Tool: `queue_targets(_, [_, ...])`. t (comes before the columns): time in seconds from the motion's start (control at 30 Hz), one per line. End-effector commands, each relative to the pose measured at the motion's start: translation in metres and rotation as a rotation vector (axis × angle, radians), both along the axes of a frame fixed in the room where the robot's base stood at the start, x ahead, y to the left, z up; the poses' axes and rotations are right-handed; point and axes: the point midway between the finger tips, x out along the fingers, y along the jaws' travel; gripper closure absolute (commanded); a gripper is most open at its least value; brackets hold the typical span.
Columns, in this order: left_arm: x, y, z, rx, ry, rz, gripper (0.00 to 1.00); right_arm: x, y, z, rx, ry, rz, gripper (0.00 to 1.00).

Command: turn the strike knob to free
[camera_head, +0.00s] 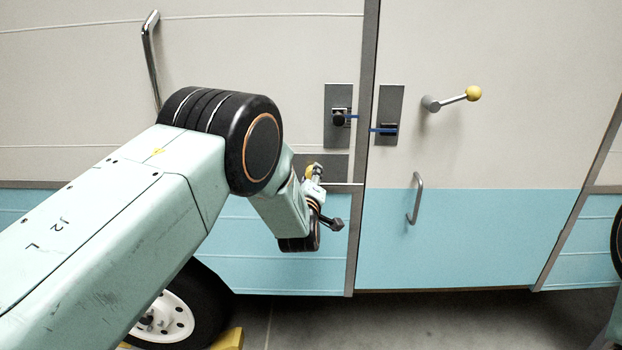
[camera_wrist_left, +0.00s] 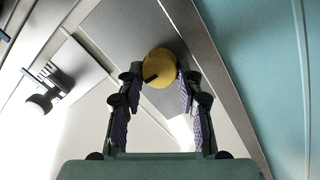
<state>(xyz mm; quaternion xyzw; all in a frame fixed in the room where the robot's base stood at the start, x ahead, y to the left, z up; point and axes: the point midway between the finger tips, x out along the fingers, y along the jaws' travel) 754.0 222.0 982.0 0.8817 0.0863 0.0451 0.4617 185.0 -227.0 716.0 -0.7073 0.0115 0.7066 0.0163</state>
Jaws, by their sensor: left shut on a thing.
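The strike knob (camera_wrist_left: 160,67) is a round yellow knob with a black mark, on a grey plate (camera_head: 333,165) beside the door frame. In the head view a little of the yellow knob (camera_head: 309,171) shows past my left gripper (camera_head: 314,178). In the left wrist view the two fingers of my left gripper (camera_wrist_left: 159,76) stand on either side of the knob and are shut on it. The far side of the knob and the direction of its setting cannot be made out. My right gripper is not in view.
The door (camera_head: 480,225) carries a yellow-tipped lever (camera_head: 455,99) and a pull handle (camera_head: 416,198). A grab handle (camera_head: 151,58) and a wheel (camera_head: 172,317) are at left.

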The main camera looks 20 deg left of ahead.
Motion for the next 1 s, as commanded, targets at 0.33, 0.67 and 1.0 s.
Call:
queue_targets(0.33, [0.0002, -0.0018, 0.0002, 0.186, 0.056, -0.004, 0.96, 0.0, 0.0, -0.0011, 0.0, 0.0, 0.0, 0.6])
queue_targets(0.67, [0.0002, -0.0025, 0.0012, 0.483, 0.141, -0.003, 0.96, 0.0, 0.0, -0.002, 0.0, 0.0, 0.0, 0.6])
queue_targets(1.0, [0.0003, -0.0037, 0.0012, 0.793, 0.231, -0.004, 0.96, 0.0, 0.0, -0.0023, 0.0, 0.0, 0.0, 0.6])
